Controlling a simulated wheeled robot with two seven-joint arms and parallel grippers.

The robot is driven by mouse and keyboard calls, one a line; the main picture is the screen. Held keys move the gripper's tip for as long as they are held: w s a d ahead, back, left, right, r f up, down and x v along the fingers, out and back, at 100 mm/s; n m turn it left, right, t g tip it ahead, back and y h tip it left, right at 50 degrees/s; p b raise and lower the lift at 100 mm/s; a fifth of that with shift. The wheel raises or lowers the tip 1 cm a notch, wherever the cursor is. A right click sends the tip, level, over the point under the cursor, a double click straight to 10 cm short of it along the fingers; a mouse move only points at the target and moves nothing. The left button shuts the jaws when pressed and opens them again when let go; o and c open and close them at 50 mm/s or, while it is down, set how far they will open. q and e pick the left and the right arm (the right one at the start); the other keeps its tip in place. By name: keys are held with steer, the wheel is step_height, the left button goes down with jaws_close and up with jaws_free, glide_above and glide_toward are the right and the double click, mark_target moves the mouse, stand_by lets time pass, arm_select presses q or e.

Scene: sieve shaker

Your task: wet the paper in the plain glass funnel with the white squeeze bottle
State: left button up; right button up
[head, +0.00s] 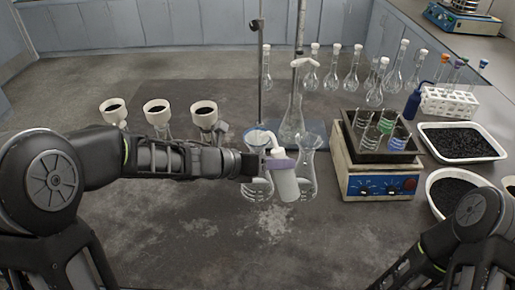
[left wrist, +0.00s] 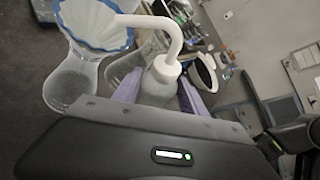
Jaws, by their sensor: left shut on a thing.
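The white squeeze bottle (head: 285,183) is tilted, with its bent white spout toward the left. My left gripper (head: 277,163) is shut on it, its purple fingers around the upper body; they also show in the left wrist view (left wrist: 158,95). The funnel (head: 259,138) sits on a clear flask (head: 257,186), partly hidden by my gripper. In the left wrist view the white fluted paper (left wrist: 92,22) has a blue rim around it, and the spout (left wrist: 150,20) reaches over its near edge. Whether the paper is wet cannot be told. My right gripper is out of view.
Another clear flask (head: 308,165) stands just right of the bottle. Behind are a tall flask (head: 292,115) and stand rods (head: 261,60). A shaker (head: 378,180) and black-filled trays (head: 460,143) are to the right. Several white funnels (head: 158,113) stand left. The front table is clear.

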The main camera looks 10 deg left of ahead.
mark_target(277, 155)
arm_select(q)
steer(key=shift+r, duration=0.15)
steer(key=shift+r+p, duration=1.65)
steer(key=shift+r, duration=0.3)
steer(key=shift+b, duration=0.4)
steer(key=m+y+b, duration=0.1)
steer(key=r+m+t+b, duration=0.1)
steer(key=shift+y+b, duration=0.3)
steer(key=shift+y, duration=0.1)
steer(key=shift+r+m+b, duration=0.25)
steer(key=shift+m+b, duration=0.2)
steer(key=shift+m, duration=0.15)
steer(key=shift+r+t+y, duration=0.2)
steer(key=shift+t+y, duration=0.1)
